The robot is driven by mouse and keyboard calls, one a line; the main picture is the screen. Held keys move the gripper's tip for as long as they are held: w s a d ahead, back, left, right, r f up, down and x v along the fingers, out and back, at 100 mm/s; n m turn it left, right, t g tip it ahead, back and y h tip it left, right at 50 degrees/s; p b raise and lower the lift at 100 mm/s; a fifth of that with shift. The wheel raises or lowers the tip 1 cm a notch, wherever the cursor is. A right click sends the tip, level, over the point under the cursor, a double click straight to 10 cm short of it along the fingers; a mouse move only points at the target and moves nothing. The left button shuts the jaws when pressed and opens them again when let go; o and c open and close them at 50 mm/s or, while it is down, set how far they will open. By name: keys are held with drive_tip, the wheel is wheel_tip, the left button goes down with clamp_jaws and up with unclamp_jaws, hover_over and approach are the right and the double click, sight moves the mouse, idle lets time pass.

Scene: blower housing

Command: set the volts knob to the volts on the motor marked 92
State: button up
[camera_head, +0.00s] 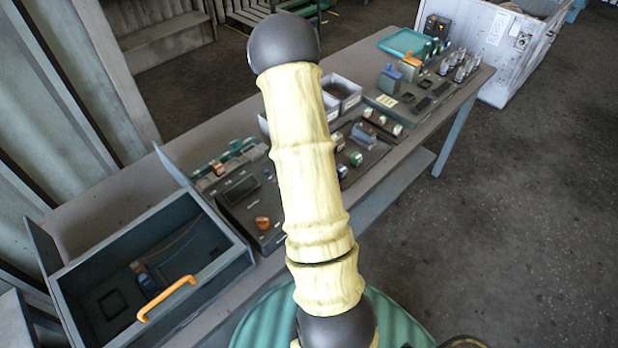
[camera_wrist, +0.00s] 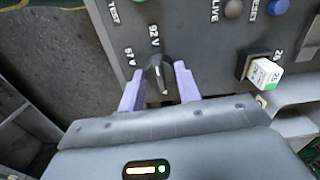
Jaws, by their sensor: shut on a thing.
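In the wrist view the dark volts knob (camera_wrist: 157,75) stands on a grey panel (camera_wrist: 200,40). Labels beside it seem to read 67 V and 92 V. My gripper (camera_wrist: 159,82) has its pale purple fingers on both sides of the knob, shut on it. The knob's narrow end is toward the 92 V label, and a small white mark shows at its other end. I cannot tell for sure which end points. A block with a white and green face (camera_wrist: 264,73) sits right of the knob. I cannot make out a motor marked 92. The arm hides the gripper in the head view.
The wrist view also shows buttons at the panel's top, one blue (camera_wrist: 278,6). In the head view an open box with an orange handle (camera_head: 166,299) is at the left of the long bench. Several small blocks, grey bins (camera_head: 343,92) and a teal tray (camera_head: 402,41) stand farther along.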

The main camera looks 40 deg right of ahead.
drive_tip(key=shift+m, duration=0.5)
drive_tip(key=o, duration=1)
wheel_tip(320, 180, up, 18)
drive_tip(key=shift+f+b, duration=0.25)
drive_tip(key=shift+b, duration=0.65)
